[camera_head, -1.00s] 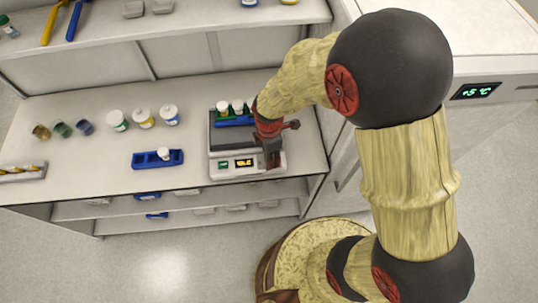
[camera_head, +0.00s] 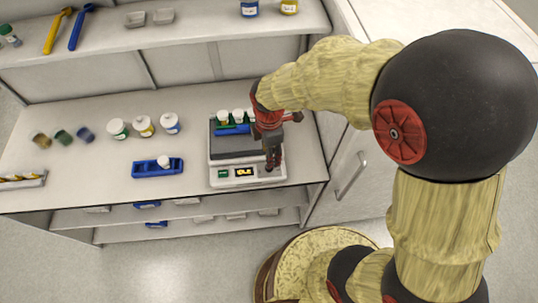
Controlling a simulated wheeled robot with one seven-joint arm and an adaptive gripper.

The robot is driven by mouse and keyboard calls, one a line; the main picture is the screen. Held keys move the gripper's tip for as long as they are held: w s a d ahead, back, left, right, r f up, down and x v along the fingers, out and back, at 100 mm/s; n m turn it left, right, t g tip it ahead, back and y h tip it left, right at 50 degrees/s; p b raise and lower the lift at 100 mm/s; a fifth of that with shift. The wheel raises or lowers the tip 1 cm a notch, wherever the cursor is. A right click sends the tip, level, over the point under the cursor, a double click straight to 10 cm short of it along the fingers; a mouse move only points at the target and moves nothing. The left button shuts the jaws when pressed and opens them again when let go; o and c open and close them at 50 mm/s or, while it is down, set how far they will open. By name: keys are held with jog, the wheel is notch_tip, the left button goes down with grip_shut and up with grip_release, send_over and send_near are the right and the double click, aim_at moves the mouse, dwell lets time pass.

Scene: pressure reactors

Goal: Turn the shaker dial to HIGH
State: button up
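The shaker (camera_head: 222,183) is a white and grey box on the bench, with a dark platform on top and a small lit display (camera_head: 244,172) on its front face. I cannot read the display clearly. A blue rack with several white-capped vials (camera_head: 223,117) sits on the platform. My gripper (camera_head: 271,166) is red and dark, pointing down at the right end of the shaker's front, just right of the display. The dial is hidden behind or beneath my gripper. The fingers look close together, but I cannot tell whether they are shut or touching the dial.
A blue rack (camera_head: 150,170) with one white-capped vial stands left of the shaker. Several capped bottles (camera_head: 144,127) and small coloured jars (camera_head: 63,137) are further left. Shelves (camera_head: 90,215) lie below the bench, another shelf above. A white cabinet (camera_head: 350,150) stands at the right.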

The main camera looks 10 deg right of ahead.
jog(key=n+p, duration=0.1)
jog(key=n, duration=0.1)
jog(key=n+p, duration=0.2)
jog(key=n, duration=0.1)
jog(key=s+n+p, duration=0.1)
jog(key=n+p, duration=0.1)
jog(key=shift+d+r+n, duration=0.15)
jog(key=shift+r+n, duration=0.15)
jog(key=n, duration=0.4)
jog(key=shift+w+f, duration=0.3)
jog(key=shift+f, duration=0.1)
jog(key=n, duration=0.4)
jog(key=shift+w, duration=0.25)
notch_tip(320, 180, down, 8)
jog(key=shift+r+b, duration=0.15)
jog(key=shift+b, duration=0.25)
jog(key=shift+c, duration=0.4)
